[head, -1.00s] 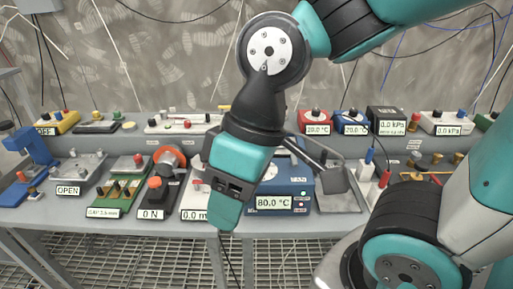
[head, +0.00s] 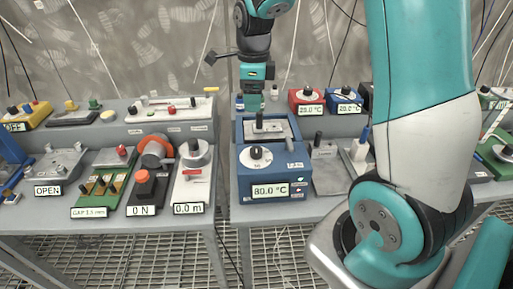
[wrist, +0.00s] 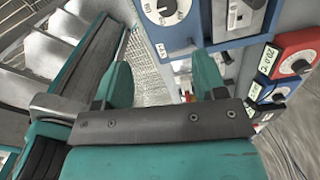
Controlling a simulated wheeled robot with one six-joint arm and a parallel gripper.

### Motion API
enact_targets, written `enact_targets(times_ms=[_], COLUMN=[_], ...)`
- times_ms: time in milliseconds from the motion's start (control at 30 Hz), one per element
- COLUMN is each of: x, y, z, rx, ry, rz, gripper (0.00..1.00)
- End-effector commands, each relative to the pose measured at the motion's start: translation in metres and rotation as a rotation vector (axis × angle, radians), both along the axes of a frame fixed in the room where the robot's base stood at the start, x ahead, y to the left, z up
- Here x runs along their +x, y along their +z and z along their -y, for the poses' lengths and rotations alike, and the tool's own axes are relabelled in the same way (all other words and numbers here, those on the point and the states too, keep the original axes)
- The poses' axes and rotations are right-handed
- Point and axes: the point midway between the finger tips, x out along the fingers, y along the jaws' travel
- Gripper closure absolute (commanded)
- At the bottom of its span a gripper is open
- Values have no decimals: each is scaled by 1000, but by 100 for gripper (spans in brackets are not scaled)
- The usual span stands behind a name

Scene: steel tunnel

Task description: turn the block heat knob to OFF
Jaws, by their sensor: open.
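The blue block heater (head: 243,180) stands at the middle of the bench in the head view, with its display (head: 270,190) reading 80.0 °C. Its knob (head: 256,153) is black on a white dial on the sloped front face; the exact pointer setting is too small to tell. The dial also shows at the top edge of the wrist view (wrist: 165,8), partly cut off. My gripper (head: 252,102) is behind and above the heater in the head view, pointing down, apart from the knob. Its two teal fingers stand apart and empty in the wrist view (wrist: 163,80).
Red (head: 306,100) and blue (head: 344,100) dial boxes, each reading 20.0 °C, stand behind the heater to the right. A black-knobbed metal plate (head: 326,168) lies right of it. A white 0.0 m device (head: 192,182) stands left, across a gap between benches.

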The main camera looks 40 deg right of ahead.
Motion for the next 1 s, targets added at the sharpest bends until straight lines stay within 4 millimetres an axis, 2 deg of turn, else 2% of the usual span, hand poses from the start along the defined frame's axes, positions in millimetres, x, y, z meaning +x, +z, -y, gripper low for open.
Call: enact_targets(times_ms=[100,267,800,1000], x=[4,4,3,4], y=[-6,-22,-140,-168], z=[12,14,13,13], rx=[-10,-12,-10,-11], ry=[-116,-138,-132,-132], rz=[-10,-14,-16,-11], gripper=[35,35,35,35])
